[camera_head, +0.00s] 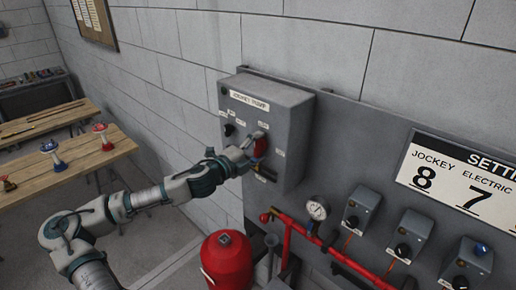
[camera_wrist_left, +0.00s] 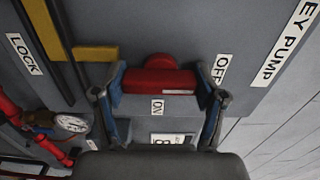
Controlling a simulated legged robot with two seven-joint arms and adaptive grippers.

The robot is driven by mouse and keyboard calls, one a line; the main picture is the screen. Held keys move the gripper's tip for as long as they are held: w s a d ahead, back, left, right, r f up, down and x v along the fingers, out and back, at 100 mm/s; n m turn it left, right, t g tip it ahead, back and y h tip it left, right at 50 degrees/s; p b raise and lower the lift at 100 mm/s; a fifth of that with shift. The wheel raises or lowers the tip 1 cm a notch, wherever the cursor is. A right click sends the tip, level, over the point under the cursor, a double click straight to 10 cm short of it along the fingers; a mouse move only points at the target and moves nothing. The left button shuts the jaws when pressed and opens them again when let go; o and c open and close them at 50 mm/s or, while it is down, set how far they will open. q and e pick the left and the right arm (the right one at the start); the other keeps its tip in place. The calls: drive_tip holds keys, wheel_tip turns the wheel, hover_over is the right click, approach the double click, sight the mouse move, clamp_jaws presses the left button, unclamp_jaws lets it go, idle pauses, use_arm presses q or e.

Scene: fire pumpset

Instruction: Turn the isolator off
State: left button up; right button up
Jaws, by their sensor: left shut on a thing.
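The isolator is a red rotary handle (camera_head: 261,146) on the front of the grey jockey pump box (camera_head: 290,105) on the wall. In the left wrist view the red handle (camera_wrist_left: 158,82) lies crosswise between the two fingers, with an OFF label (camera_wrist_left: 221,70) to its right and an ON label (camera_wrist_left: 157,107) just below it. My left gripper (camera_head: 250,148) is at the box front and shut on the red handle, one finger at each end of it. The left gripper also shows in the wrist view (camera_wrist_left: 160,90). My right gripper is not in view.
A red tank (camera_head: 227,262), red pipes (camera_head: 340,257) and a pressure gauge (camera_head: 317,210) are below the box. Several small grey switch boxes (camera_head: 411,235) are at the right under a white settings sign (camera_head: 465,178). Wooden tables (camera_head: 110,150) stand at the left.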

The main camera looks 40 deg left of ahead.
use_arm(q)
drive_tip(key=shift+f, duration=0.4)
drive_tip(key=o, duration=1.1)
drive_tip(key=shift+w, duration=0.1)
drive_tip(key=shift+o, duration=0.2)
drive_tip(key=shift+a+r, duration=0.1)
drive_tip(key=shift+a, duration=0.05)
drive_tip(key=shift+r, duration=0.15)
drive_tip(key=shift+s+r, duration=0.1)
drive_tip(key=shift+s, duration=0.45)
drive_tip(key=s+a, duration=0.1)
drive_tip(key=s, duration=1)
drive_tip(key=shift+a+f, duration=0.15)
drive_tip(key=shift+f, duration=0.15)
